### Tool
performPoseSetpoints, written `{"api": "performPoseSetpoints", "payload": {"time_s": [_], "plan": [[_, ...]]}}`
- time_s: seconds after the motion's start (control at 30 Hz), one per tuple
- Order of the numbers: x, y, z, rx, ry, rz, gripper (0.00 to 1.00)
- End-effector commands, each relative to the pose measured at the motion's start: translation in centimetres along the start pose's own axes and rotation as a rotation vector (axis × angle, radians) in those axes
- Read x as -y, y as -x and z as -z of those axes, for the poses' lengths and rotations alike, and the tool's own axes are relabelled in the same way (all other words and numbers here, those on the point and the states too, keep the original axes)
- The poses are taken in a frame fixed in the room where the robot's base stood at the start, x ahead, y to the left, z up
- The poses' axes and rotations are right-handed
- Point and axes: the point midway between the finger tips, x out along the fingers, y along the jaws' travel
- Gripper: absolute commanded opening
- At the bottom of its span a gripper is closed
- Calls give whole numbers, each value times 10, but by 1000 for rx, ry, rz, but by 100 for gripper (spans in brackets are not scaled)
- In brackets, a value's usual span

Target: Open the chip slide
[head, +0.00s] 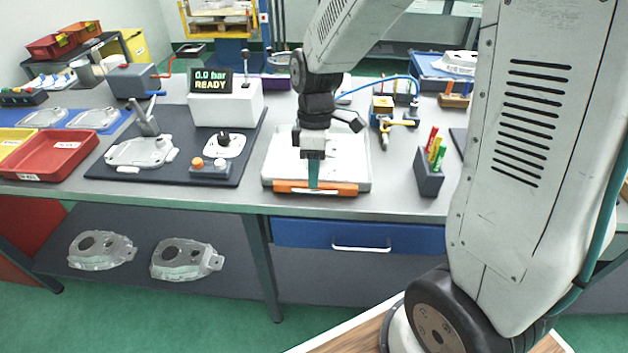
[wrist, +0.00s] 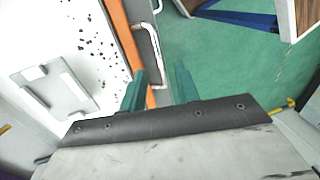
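A white tray (head: 275,165) with an orange front bar (head: 340,189) lies at the front edge of the bench; I take it for the chip slide. Dark chips are scattered on the tray's white floor (wrist: 85,20) in the wrist view. My gripper (head: 314,186) points down over the front bar. In the wrist view my gripper (wrist: 161,77) has its two green fingers apart, with the orange bar (wrist: 126,40) running down between them. I cannot tell whether they touch it. My wrist hides the tray's middle in the head view.
A blue drawer (head: 290,233) with a white handle sits under the bench edge. A marker holder (head: 428,183) stands right of the tray. A dark mat (head: 105,170) with a casting (head: 140,152) and a readout box (head: 235,105) lies left. A grey plate (wrist: 52,88) lies in the tray.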

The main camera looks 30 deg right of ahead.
Motion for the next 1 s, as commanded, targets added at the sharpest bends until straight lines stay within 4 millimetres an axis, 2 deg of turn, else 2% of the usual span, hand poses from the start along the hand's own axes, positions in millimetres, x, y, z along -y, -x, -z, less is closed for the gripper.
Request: {"api": "performPoseSetpoints", "payload": {"time_s": [0.1,0.2,0.53,0.63,0.67,1.0], "plan": [[0,-17,0,1,0,3,32],[0,-25,0,1,-1,2,32],[0,-29,0,0,-1,0,32],[0,-28,0,0,-1,0,4],[0,-28,0,0,-1,0,0],[-2,-28,8,0,0,0,0]]}}
